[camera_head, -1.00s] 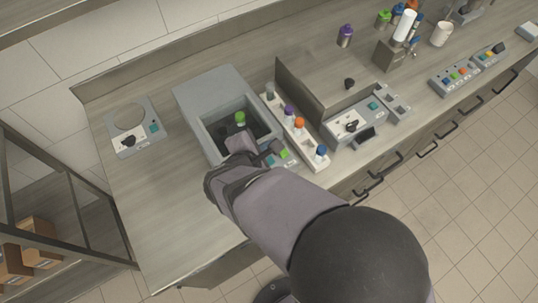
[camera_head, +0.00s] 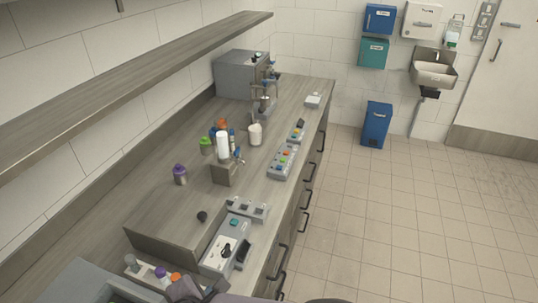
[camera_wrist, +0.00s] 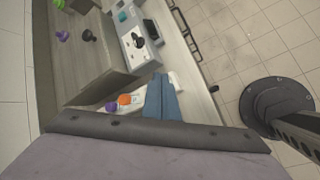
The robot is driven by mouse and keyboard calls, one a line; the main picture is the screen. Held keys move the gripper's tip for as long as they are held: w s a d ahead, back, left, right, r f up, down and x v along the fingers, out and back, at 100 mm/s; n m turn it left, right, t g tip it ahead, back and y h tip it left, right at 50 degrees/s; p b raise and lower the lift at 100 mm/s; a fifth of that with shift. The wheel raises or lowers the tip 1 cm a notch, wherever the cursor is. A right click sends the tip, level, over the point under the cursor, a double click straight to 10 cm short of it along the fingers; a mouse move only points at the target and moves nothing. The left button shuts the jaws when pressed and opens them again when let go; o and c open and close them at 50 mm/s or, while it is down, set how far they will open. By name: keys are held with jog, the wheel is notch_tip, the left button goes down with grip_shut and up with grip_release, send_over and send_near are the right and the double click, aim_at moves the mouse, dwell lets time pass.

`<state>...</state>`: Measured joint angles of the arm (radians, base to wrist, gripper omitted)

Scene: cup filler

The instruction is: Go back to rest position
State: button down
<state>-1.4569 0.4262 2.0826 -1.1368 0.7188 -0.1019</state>
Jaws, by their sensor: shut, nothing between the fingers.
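My gripper (camera_wrist: 160,82) shows in the wrist view as two blue-grey fingers pressed together with nothing between them. It hangs in front of the vial rack, beside an orange cap (camera_wrist: 125,99) and a purple cap (camera_wrist: 111,106). In the head view only a small part of my arm shows at the bottom edge, near the purple cap (camera_head: 160,271) and the orange cap (camera_head: 175,278). The fingertips cannot be made out there. The grey bin-like machine (camera_head: 82,284) is cut off at the bottom left.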

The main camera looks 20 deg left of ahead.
jog(key=w+d+m+g+h, duration=0.2)
jog(key=w+d+m, duration=0.35)
jog(key=d, duration=0.65)
jog(key=w+d+m+g+h, duration=0.2)
jog(key=w+d+m+h, duration=0.15)
jog(key=d+m, duration=0.55)
jog(key=s+d+m+g+y, duration=0.1)
jog(key=s+d+m+g, duration=0.1)
jog(key=d+m, duration=0.5)
jog(key=s+d+m+g+y, duration=0.1)
jog(key=s+d+m+y, duration=0.1)
jog(key=s+d+m, duration=0.2)
jog(key=shift+s+d+r+m+g, duration=0.35)
jog(key=shift+d+m, duration=1.1)
jog(key=shift+d, duration=2.5)
jog(key=shift+f+y, duration=0.1)
jog(key=shift+y, duration=0.15)
